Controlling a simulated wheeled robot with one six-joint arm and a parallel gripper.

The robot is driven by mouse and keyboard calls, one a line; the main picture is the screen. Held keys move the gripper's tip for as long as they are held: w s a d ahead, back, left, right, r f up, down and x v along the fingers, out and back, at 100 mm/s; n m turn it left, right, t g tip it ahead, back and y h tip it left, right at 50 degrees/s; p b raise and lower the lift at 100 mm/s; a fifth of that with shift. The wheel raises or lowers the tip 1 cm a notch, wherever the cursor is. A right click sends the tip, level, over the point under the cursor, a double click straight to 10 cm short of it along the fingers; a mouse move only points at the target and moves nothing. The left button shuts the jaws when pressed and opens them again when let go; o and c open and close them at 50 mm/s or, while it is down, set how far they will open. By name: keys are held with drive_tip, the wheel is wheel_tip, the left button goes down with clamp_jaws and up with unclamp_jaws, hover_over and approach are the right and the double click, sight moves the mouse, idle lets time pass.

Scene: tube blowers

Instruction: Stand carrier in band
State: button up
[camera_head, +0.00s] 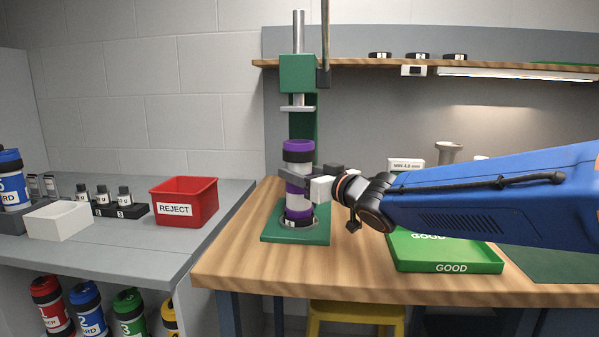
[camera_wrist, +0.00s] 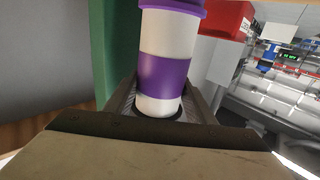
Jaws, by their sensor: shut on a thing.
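The carrier (camera_head: 298,156) is a purple and white canister with dark rings. It stands upright over the base of the green press (camera_head: 297,73), below its plunger. My gripper (camera_head: 298,180) is shut around the carrier's middle from the right. In the wrist view the carrier (camera_wrist: 165,75) rises between the jaws, its purple band facing me. A round ring (camera_head: 298,219) on the green base plate (camera_head: 270,232) surrounds the carrier's foot. I cannot tell whether the foot rests on the plate, and no separate label shows which part is the band.
A green GOOD tray (camera_head: 450,267) lies right of the press, partly under my arm. A red REJECT bin (camera_head: 184,201), a white box (camera_head: 59,220) and a black block with small parts (camera_head: 122,210) stand on the grey bench. Free wood shows left of the press.

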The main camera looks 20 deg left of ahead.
drive_tip(key=o, duration=1.2)
drive_tip(key=shift+o, duration=0.2)
drive_tip(key=shift+d, duration=0.1)
drive_tip(key=v, duration=1.7)
drive_tip(key=shift+s, duration=0.2)
drive_tip(key=shift+f, duration=0.1)
